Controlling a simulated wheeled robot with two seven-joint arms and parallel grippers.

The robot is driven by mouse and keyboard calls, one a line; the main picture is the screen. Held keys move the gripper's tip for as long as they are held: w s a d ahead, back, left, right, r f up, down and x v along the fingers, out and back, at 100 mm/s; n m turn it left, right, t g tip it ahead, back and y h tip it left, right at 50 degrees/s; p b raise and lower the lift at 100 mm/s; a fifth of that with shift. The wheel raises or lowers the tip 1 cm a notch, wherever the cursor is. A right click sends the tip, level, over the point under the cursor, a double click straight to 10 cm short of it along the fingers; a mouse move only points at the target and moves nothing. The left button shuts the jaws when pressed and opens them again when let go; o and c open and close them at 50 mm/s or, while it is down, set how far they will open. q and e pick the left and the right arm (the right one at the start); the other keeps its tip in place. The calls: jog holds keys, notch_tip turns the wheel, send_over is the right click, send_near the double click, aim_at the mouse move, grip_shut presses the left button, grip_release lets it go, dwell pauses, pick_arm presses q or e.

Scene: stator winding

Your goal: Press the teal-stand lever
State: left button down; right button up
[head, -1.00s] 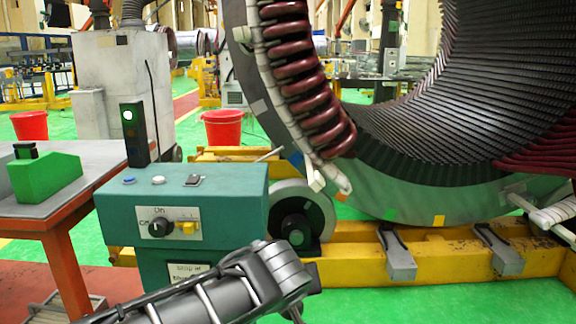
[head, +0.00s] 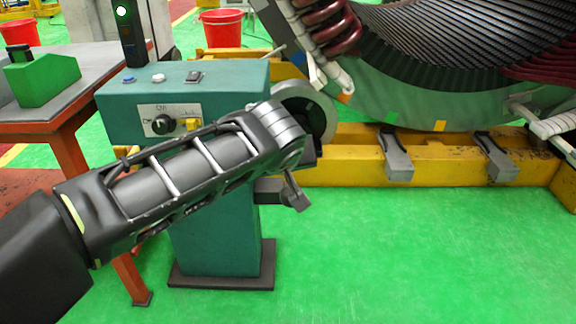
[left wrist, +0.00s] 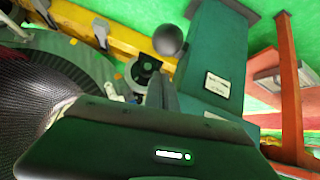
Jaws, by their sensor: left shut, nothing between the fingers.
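The teal stand (head: 215,240) is a control box on a column, with a black knob (head: 162,124) and a yellow switch (head: 191,124) on its front. A short dark bar (head: 268,188) sticks out from the column's right side. In the left wrist view, a dark round ball (left wrist: 168,40) shows beside the teal column (left wrist: 212,60); it looks like the lever's end, but its joint to the stand is unclear. My left gripper (head: 293,195) is shut and empty, in front of the stand's right side. Its fingers (left wrist: 160,80) point toward the ball, and contact cannot be told. My right gripper is not in view.
The large stator ring (head: 430,95) rests on a yellow frame (head: 345,165) behind and to the right. An orange table (head: 75,155) holding a green block (head: 42,75) stands at the left. The green floor (head: 420,250) in front is clear.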

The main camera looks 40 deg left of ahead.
pick_arm(q)
jog(key=p+v, duration=0.2)
jog(key=v, duration=0.8)
jog(key=shift+r, duration=0.5)
jog(key=shift+a, duration=0.15)
